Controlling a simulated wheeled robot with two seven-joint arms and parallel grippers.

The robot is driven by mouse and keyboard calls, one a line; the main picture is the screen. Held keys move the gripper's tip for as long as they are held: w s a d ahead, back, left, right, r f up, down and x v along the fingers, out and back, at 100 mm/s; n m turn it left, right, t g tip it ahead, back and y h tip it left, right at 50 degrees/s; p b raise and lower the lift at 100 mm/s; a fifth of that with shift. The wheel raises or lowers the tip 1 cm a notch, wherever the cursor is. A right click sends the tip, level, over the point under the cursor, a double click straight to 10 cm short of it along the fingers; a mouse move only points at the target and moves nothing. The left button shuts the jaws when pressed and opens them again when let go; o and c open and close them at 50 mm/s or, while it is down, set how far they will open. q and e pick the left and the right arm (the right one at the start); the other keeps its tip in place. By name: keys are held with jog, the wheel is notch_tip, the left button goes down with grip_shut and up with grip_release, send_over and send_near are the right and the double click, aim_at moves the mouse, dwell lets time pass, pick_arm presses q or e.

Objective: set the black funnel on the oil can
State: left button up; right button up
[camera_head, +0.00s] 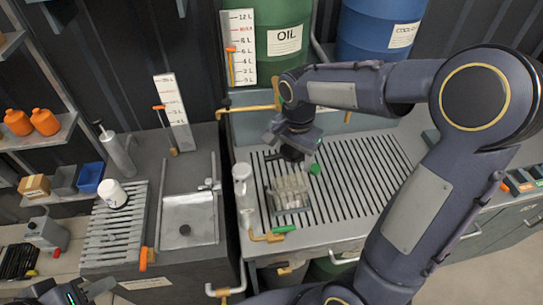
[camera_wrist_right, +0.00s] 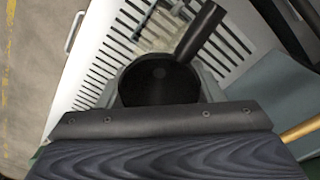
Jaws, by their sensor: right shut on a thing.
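My right gripper (camera_head: 294,146) is shut on the black funnel (camera_wrist_right: 160,82), above the slotted grate. In the right wrist view the funnel's round bowl and its dark tube show; in the head view the funnel (camera_head: 291,154) is small and dark under the gripper. A clear, boxy container (camera_head: 290,192), which looks like the oil can, stands on the grate just below and in front of the funnel, apart from it as far as I can tell. It shows partly behind the funnel in the right wrist view (camera_wrist_right: 158,28). My left gripper (camera_head: 76,294) is at the lower left edge, partly cut off.
A green cap (camera_head: 314,168) is beside the clear container. A grey-white can-like thing (camera_head: 243,180) stands left of it, and a brass tap with green handle (camera_head: 275,234) is at the front edge. A green OIL drum (camera_head: 283,40) and blue drum (camera_head: 375,35) stand behind.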

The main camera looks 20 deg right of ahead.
aim_at(292, 177)
jog(key=shift+f, duration=0.1)
jog(key=shift+d+f+b, duration=0.1)
jog(key=shift+f+b, duration=0.7)
jog(key=shift+f, duration=0.1)
jog(key=shift+f+b, duration=1.6)
jog(key=shift+f, duration=0.35)
jog(key=shift+f+b, duration=0.5)
jog(key=shift+f, duration=0.2)
jog(key=o, duration=0.7)
jog(key=shift+r, duration=0.1)
jog(key=shift+r, duration=0.1)
